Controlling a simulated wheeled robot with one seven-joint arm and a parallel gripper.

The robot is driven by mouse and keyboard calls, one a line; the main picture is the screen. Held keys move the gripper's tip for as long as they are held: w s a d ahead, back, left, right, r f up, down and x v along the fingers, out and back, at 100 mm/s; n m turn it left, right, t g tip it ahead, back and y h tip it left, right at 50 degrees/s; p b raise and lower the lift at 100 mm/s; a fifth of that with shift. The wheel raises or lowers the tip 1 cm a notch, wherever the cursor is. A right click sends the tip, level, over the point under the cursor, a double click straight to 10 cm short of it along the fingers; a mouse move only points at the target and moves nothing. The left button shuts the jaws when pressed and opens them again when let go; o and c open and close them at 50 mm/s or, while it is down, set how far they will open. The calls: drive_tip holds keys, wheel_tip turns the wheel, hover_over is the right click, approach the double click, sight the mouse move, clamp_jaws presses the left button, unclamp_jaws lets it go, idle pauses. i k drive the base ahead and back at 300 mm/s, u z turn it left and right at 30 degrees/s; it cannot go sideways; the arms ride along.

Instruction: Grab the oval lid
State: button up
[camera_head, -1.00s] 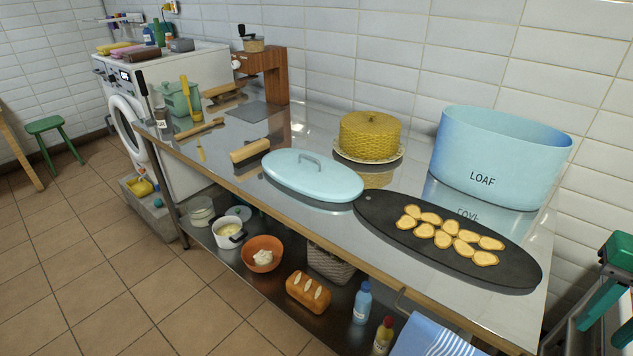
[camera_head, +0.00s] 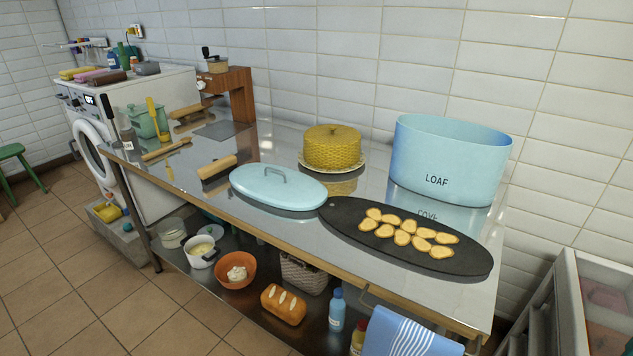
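The oval lid (camera_head: 252,190) is pale blue with a grey loop handle (camera_head: 276,174) on top. It lies flat, handle up, near the front edge of the steel-topped table (camera_head: 205,212), left of a dark oval board. A large pale blue oval bin (camera_head: 447,160) marked LOAF stands open at the back right of the table, with no lid on it. My gripper is not in view.
Right of the lid lies the dark board (camera_head: 455,262) with several cookies. Behind it stands a yellow woven cake cover (camera_head: 332,148) on a plate. A rolling pin (camera_head: 217,167) lies to its left. A striped towel (camera_head: 408,338) hangs at the front.

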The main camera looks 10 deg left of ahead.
sight(280, 187)
drive_tip(key=z, duration=1.55)
drive_tip(key=k, duration=1.5)
drive_tip(key=u, duration=1.55)
drive_tip(key=i, duration=1)
drive_tip(key=z, duration=0.05)
